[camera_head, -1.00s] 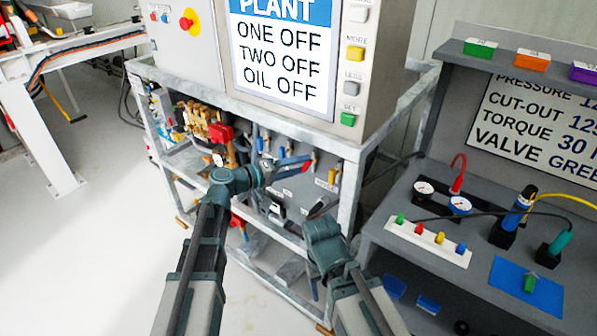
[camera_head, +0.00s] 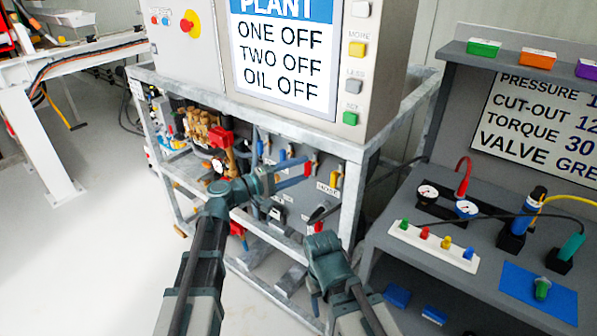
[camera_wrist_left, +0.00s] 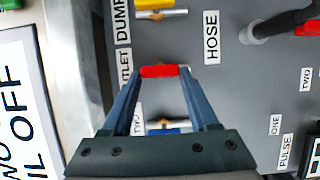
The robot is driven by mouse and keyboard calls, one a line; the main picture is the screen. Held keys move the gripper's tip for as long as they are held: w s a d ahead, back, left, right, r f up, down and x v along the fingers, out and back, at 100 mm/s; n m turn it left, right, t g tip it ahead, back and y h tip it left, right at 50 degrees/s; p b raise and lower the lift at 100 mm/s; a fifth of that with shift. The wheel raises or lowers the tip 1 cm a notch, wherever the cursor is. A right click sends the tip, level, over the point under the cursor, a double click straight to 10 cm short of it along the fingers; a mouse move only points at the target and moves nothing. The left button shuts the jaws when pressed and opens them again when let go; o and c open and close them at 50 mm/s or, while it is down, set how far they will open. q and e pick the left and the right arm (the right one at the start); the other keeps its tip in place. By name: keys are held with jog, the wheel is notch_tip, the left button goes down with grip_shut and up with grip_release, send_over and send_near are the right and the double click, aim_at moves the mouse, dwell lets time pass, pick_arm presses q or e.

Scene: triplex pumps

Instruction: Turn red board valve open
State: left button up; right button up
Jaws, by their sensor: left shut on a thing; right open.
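The red valve handle (camera_wrist_left: 160,71) is between the fingertips of my left gripper (camera_wrist_left: 161,75) in the left wrist view, in front of the grey valve board (camera_wrist_left: 240,80). My left gripper (camera_head: 300,174) is shut on it, and red shows along the fingers in the head view. The valve body behind the handle is hidden. My right gripper (camera_head: 322,262) is in front of the frame's near corner, lower in the head view, apart from the handle. It is open; its fingers are hard to make out.
A yellow-handled valve (camera_wrist_left: 155,4) and a blue-handled valve (camera_wrist_left: 165,128) sit close to my left fingers. A black hose with a red end (camera_wrist_left: 275,25) lies right. The galvanised frame (camera_head: 365,185) surrounds the board. A workbench (camera_head: 420,265) stands right; open floor (camera_head: 90,260) lies left.

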pick_arm(q)
jog(key=o, duration=1.4)
jog(key=shift+a, duration=0.1)
jog(key=v, duration=1.3)
jog(key=shift+s+a+f, duration=0.1)
jog(key=shift+s+a, duration=0.05)
jog(key=shift+a, duration=0.15)
